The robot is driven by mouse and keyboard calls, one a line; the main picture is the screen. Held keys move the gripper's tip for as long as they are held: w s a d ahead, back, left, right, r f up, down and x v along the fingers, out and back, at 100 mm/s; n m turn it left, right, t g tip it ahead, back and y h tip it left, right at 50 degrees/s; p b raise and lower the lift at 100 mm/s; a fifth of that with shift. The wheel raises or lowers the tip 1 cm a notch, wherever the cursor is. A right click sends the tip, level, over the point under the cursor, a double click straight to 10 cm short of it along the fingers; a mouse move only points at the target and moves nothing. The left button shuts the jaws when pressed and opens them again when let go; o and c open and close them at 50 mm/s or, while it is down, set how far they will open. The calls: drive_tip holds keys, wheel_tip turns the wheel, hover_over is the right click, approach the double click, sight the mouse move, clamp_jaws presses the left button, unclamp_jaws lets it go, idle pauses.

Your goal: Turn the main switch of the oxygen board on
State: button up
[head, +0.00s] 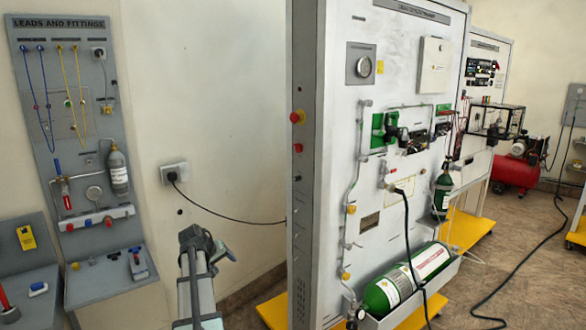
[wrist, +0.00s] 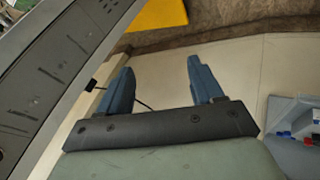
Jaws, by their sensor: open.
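The oxygen board (head: 385,60) is a large white upright panel in the middle of the head view, with gauges, pipes and green bottles on its front. My gripper (head: 207,242) is left of and lower than the knob, apart from the board. In the wrist view my gripper (wrist: 162,82) has two blue fingers spread with nothing between them. The knob does not clearly show in the wrist view.
A black cable (head: 235,218) runs from a wall socket (head: 174,173) to the board's side. A grey leads-and-fittings panel (head: 45,85) stands at left. A yellow foot (head: 272,312) juts out under the board. A grey slotted surface (wrist: 60,75) fills the wrist view's upper left.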

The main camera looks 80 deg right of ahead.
sight(296, 148)
drive_tip(key=s+d+r+n+g+h, duration=0.25)
drive_tip(key=s+d+r, duration=0.2)
drive_tip(key=r, duration=0.75)
drive_tip(key=s+d+r+n+g+h, duration=0.1)
drive_tip(key=s+d+r+n+g, duration=0.3)
drive_tip(key=r, duration=0.7)
drive_tip(key=s+d+r+n+g+h, duration=0.25)
drive_tip(key=d+r+g, duration=0.2)
drive_tip(key=r, duration=0.75)
drive_tip(key=s+d+n, duration=0.1)
drive_tip(key=s+d, duration=0.4)
drive_tip(key=s+d+n, duration=0.1)
drive_tip(key=s+d, duration=0.4)
drive_tip(key=shift+s+d+r, duration=0.1)
drive_tip(key=shift+d+r, duration=0.05)
drive_tip(key=c, duration=1.1)
drive_tip(key=shift+o, duration=0.2)
